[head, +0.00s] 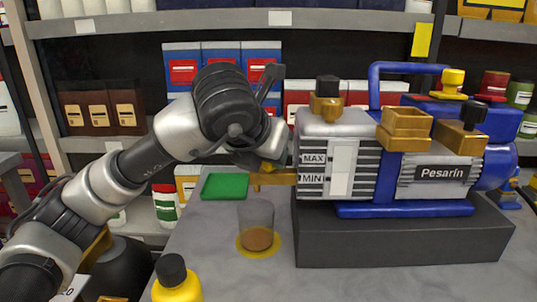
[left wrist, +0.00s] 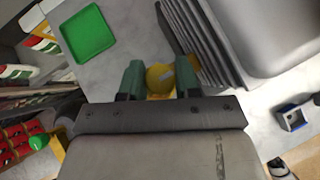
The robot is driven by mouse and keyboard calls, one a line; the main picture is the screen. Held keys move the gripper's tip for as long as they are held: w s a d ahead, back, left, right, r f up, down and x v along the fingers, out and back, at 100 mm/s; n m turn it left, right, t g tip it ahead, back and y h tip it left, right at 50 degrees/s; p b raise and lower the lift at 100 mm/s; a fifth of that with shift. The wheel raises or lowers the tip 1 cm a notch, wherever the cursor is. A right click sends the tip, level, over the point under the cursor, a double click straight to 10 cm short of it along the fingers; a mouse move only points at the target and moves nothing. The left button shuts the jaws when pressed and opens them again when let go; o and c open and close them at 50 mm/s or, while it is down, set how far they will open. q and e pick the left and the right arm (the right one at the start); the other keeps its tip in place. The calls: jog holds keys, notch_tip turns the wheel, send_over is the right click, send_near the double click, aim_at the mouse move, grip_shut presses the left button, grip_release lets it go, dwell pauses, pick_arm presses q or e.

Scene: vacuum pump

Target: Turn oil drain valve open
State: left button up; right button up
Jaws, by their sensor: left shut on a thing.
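The vacuum pump (head: 418,177) is blue and grey with MAX and MIN marks and stands on a dark block. My right gripper is not in view.
A clear cup (head: 256,222) with brown contents stands on a yellow disc (head: 258,244) below the valve. A green tray (head: 225,187) lies behind it. A yellow bottle (head: 176,282) with a black cap stands in front. Stocked shelves (head: 240,22) fill the background.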

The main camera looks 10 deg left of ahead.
pick_arm(q)
jog(key=o, duration=0.9)
jog(key=shift+o, duration=0.2)
jog(key=v, duration=1.1)
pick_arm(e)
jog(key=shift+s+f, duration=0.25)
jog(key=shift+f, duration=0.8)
